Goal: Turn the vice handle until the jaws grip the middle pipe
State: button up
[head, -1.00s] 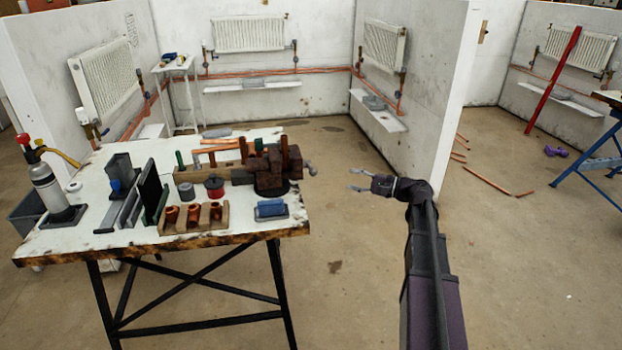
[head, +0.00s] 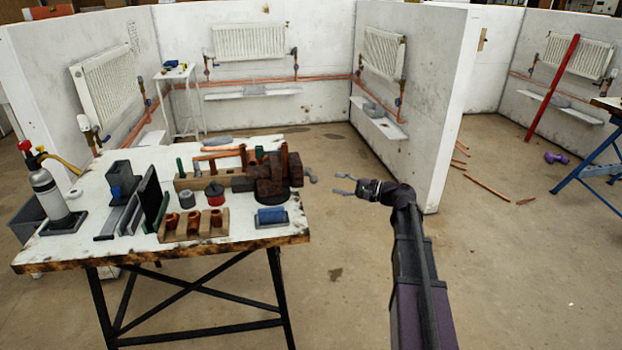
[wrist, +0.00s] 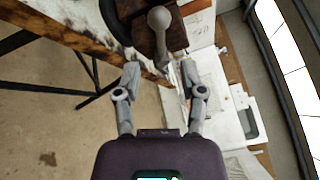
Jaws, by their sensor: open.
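The rusty brown vice (head: 270,180) stands at the right end of the workbench (head: 120,258). Its grey knobbed handle (head: 311,175) sticks out past the bench's right edge. An upright copper pipe (head: 284,158) shows at the vice; I cannot tell which pipe is the middle one or the jaw gap.
A wooden block with copper fittings (head: 195,226), a blue block on a tray (head: 271,216), a red tin (head: 215,194) and a gas torch (head: 46,190) stand on the bench. A white partition (head: 440,110) rises behind my arm.

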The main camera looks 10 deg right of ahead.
aim_at(312, 177)
jog(key=x, duration=0.9)
grip_shut()
